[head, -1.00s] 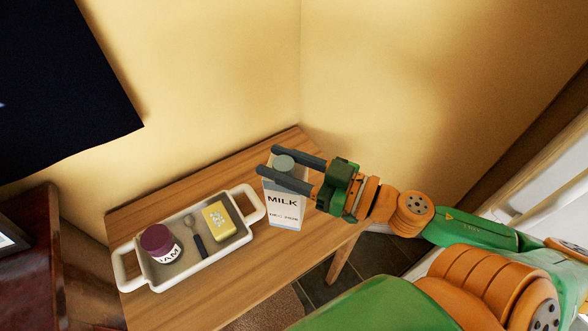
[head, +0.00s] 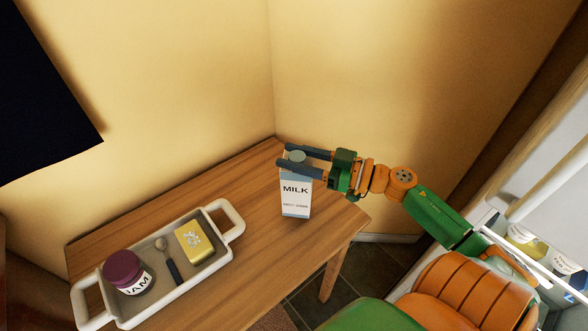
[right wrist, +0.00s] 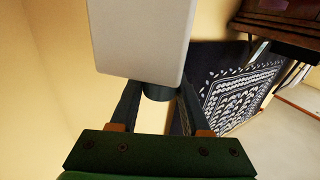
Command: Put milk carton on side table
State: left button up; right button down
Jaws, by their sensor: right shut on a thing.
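The milk carton (head: 296,198) is white and pale blue with "MILK" on its front and a round grey cap. It is upright at the right end of the wooden side table (head: 255,225). I cannot tell whether its base touches the tabletop. My right gripper (head: 281,157) is shut on the carton near its top, with its dark fingers on either side of the cap. In the right wrist view the carton (right wrist: 142,40) is a pale block beyond the fingers. My left gripper is not in view.
A white tray (head: 222,208) with a jam jar (head: 124,272), a spoon (head: 168,263) and a yellow butter block (head: 196,241) takes up the table's left part. Walls stand close behind. Bare tabletop lies between tray and carton.

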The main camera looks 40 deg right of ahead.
aim_at(298, 183)
notch_tip(298, 183, down, 2)
jog(key=shift+a+f, duration=0.1)
jog(key=shift+f, duration=0.15)
jog(key=c, duration=0.8)
grip_release()
jog(key=shift+f, duration=0.15)
jog(key=o, duration=0.4)
jog(key=shift+s, duration=0.1)
